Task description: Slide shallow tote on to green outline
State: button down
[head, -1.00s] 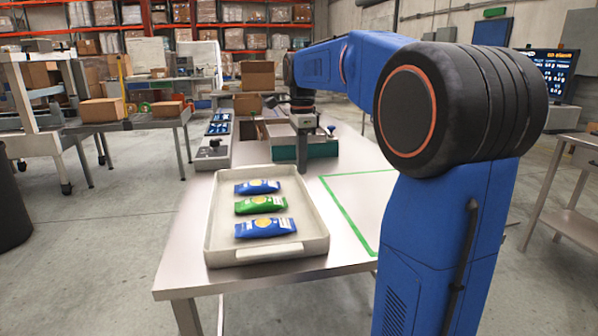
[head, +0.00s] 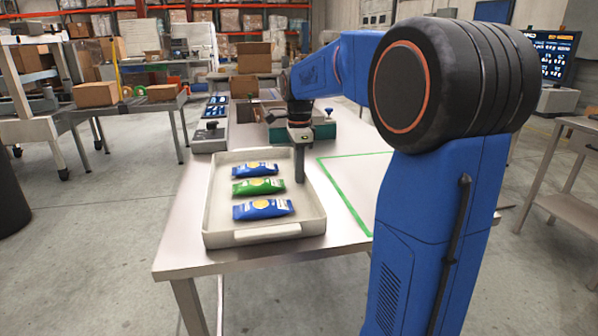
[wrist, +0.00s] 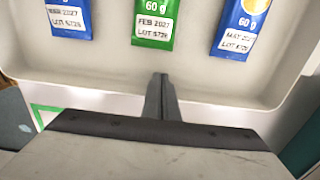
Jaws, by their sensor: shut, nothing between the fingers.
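The shallow tote (head: 221,214) is a pale tray on the near left of the steel table, with two blue bags and one green bag (head: 258,186) in it. The green outline (head: 345,202) lies on the table to the tote's right, partly hidden by my arm. My gripper (head: 300,180) is shut and empty, pointing down at the tote's right side. In the wrist view its fingers (wrist: 160,82) overlap the tote's wall (wrist: 225,97), with the bags beyond. I cannot tell whether they touch the wall.
A green-sided box (head: 322,131) stands behind the tote. A grey scale-like unit (head: 210,136) sits at the table's left edge. The table (head: 344,178) looks bare between the tote and the outline. A second table (head: 570,162) stands at the right.

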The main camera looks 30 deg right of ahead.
jog(key=shift+d, duration=0.1)
jog(key=s+d, duration=0.4)
jog(key=d, duration=0.8)
jog(key=s+d, duration=0.4)
jog(key=d, duration=0.9)
jog(key=s+d, duration=0.4)
jog(key=d, duration=0.9)
jog(key=shift+s+d, duration=0.15)
jog(key=shift+s, duration=0.1)
jog(key=shift+r, duration=0.1)
